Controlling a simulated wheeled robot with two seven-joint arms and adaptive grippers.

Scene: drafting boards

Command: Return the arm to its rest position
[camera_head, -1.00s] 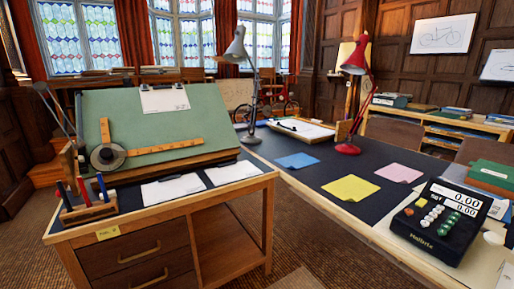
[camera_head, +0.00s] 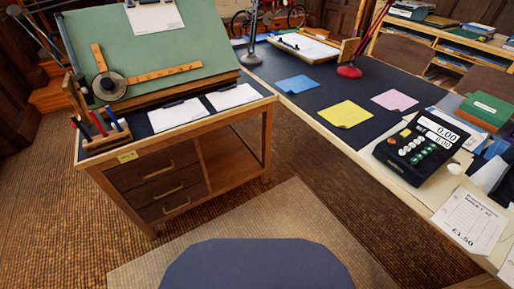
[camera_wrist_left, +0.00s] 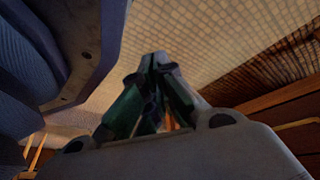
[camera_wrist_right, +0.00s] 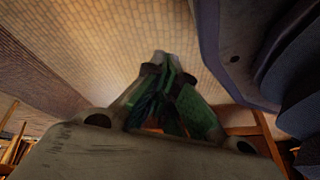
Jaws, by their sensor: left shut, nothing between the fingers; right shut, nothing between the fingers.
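My left gripper (camera_wrist_left: 154,62) shows in the left wrist view with its fingers together and nothing between them. My right gripper (camera_wrist_right: 161,60) shows in the right wrist view, also closed and empty. Both point over the patterned floor mat, close to my own body. Neither gripper nor arm shows in the head view; only my own blue-grey body shows at its bottom edge.
A wooden drafting desk (camera_head: 222,160) with a green board (camera_head: 140,50) stands ahead on the left. A dark-topped table (camera_head: 310,95) with coloured sheets and a black calculator (camera_head: 421,148) runs along the right. The beige mat (camera_head: 280,215) in front is clear.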

